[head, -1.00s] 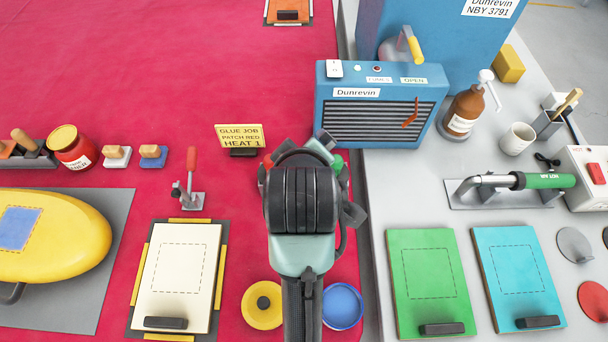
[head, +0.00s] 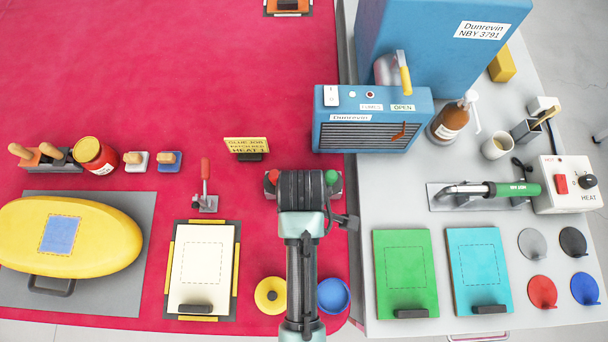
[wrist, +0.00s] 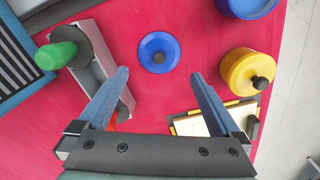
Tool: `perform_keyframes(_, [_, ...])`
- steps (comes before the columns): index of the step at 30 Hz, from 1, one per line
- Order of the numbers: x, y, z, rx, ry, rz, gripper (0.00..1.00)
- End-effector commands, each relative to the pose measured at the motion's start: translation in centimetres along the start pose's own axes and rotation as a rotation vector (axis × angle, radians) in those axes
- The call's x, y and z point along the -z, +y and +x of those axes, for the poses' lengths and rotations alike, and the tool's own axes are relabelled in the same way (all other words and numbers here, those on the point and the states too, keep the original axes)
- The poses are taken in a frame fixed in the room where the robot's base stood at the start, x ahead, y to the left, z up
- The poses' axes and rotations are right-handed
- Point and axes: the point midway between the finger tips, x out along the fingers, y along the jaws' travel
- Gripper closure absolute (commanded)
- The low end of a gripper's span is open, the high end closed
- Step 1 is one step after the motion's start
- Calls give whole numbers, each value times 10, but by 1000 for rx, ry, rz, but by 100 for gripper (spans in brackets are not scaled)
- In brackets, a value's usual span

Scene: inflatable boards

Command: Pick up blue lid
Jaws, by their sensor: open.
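The blue lid (wrist: 159,52) is a round disc with a small dark knob, lying on the red surface in the wrist view. It is hidden behind my arm in the head view. My gripper (wrist: 160,74) is open and empty, its two blue-grey fingers spread, with the lid just beyond and between the fingertips in the picture. The fingers are hidden in the head view. A blue tub (head: 333,296) without a lid stands near the front edge, also at the top of the wrist view (wrist: 246,6). No contact with the lid shows.
A yellow tub with a dark-knobbed lid (head: 270,295) stands beside the blue tub. A grey box with a green knob (wrist: 62,55) is close to the left finger. A cream board (head: 202,268) lies left of my arm; a blue heater (head: 372,120) stands behind right.

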Motion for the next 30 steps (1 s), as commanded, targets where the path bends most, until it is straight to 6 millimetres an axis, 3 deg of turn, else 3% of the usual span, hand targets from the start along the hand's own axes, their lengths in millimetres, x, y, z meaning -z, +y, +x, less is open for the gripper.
perform_keyframes(10, [-2,0,30,0,0,2,0])
perform_keyframes(18, [-4,0,66,-1,0,2,0])
perform_keyframes(27, [-4,1,72,-4,2,2,0])
perform_keyframes(30, [-4,1,72,-4,2,2,14])
